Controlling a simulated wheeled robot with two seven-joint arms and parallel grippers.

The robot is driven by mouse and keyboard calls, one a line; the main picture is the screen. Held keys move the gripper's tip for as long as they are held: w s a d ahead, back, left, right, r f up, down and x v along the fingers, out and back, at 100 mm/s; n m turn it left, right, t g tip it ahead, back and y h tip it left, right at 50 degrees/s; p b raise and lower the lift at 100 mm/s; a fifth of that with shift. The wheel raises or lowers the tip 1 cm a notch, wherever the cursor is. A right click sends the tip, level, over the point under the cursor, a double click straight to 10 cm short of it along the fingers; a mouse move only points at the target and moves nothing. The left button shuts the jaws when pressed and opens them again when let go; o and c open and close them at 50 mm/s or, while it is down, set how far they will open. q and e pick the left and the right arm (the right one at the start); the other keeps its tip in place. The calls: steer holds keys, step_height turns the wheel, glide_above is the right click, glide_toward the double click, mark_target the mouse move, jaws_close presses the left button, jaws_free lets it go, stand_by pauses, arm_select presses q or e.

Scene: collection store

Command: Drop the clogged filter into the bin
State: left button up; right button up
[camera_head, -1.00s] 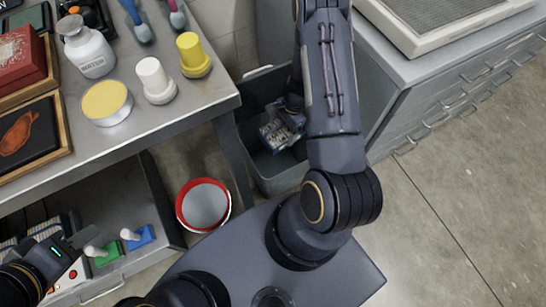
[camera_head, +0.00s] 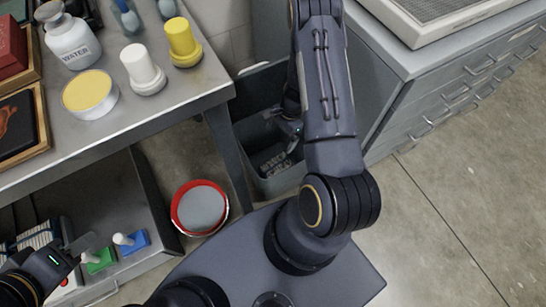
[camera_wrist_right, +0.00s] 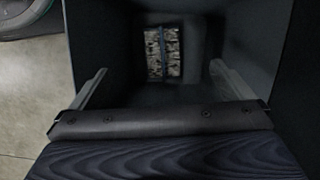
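The clogged filter (camera_head: 272,163) is a grey, dirty block lying low inside the dark grey bin (camera_head: 282,186). The right wrist view shows the filter (camera_wrist_right: 163,53) at the bottom of the bin (camera_wrist_right: 252,35), apart from my fingers. My right gripper (camera_head: 292,130) reaches down at the bin's mouth. Its two fingers (camera_wrist_right: 158,85) are spread wide with nothing between them. My left gripper (camera_head: 80,246) is at the lower left, by the lower shelf; its finger gap is not clear.
A metal table (camera_head: 150,118) with a white bottle (camera_head: 70,42), a yellow-topped tin (camera_head: 90,94) and stoppers stands left of the bin. A red-rimmed bucket (camera_head: 200,207) is on the floor. A grey drawer cabinet (camera_head: 400,95) stands to the right. Floor at right is clear.

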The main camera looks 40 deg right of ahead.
steer(key=p+v, duration=0.2)
steer(key=v, duration=0.5)
steer(key=shift+r, duration=0.35)
steer(key=shift+s+d, duration=0.1)
steer(key=shift+d, duration=0.05)
